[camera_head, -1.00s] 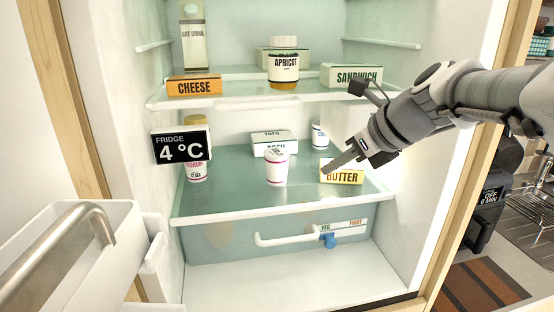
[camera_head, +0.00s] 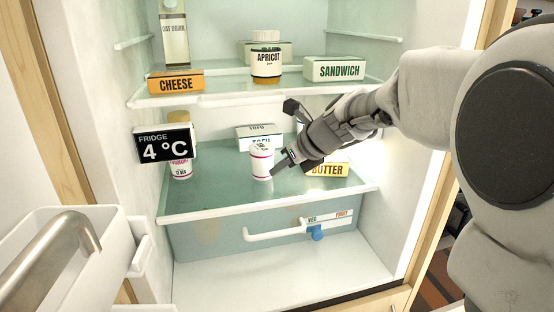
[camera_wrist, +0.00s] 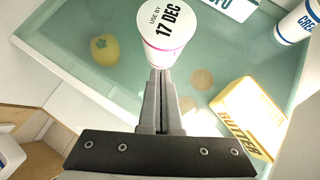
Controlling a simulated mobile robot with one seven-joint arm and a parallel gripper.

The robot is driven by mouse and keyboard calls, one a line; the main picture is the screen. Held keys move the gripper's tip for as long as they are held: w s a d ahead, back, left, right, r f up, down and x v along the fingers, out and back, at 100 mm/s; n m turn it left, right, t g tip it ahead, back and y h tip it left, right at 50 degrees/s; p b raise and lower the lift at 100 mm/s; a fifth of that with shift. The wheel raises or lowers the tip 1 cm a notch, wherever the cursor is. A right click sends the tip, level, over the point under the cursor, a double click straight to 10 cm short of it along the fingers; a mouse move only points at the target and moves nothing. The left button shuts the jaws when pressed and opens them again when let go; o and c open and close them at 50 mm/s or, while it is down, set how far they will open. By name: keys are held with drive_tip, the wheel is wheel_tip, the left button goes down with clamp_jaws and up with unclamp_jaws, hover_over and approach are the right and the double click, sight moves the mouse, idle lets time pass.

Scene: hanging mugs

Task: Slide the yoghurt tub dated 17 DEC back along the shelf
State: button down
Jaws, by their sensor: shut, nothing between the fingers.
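The yoghurt tub dated 17 DEC (camera_wrist: 164,28) stands upright on the lower glass shelf (camera_head: 205,201); its lid reads USE BY 17 DEC in the wrist view. In the head view the white tub (camera_head: 261,163) is near the middle of that shelf. My gripper (camera_head: 275,172) is shut and empty, with its fingertips at the near right side of the tub. In the wrist view the fingertips (camera_wrist: 160,76) reach the tub's lower front; I cannot tell whether they touch it.
Butter (camera_head: 328,169) lies close to the right of my gripper. The upper shelf (camera_head: 215,97) runs above my gripper.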

sight(269, 160)
drive_tip(key=shift+w+a, duration=0.2)
drive_tip(key=shift+w, duration=0.05)
drive_tip(key=shift+w+a+r+p, duration=0.2)
drive_tip(key=shift+w+a+p, duration=0.15)
drive_tip(key=shift+p, duration=0.25)
drive_tip(key=shift+w+a+p, duration=0.65)
drive_tip(key=shift+w+p, duration=0.15)
drive_tip(key=shift+p, duration=0.05)
drive_tip(key=shift+w+a+f+p, duration=0.2)
drive_tip(key=shift+w+a+p, duration=0.15)
drive_tip(key=shift+w, duration=0.15)
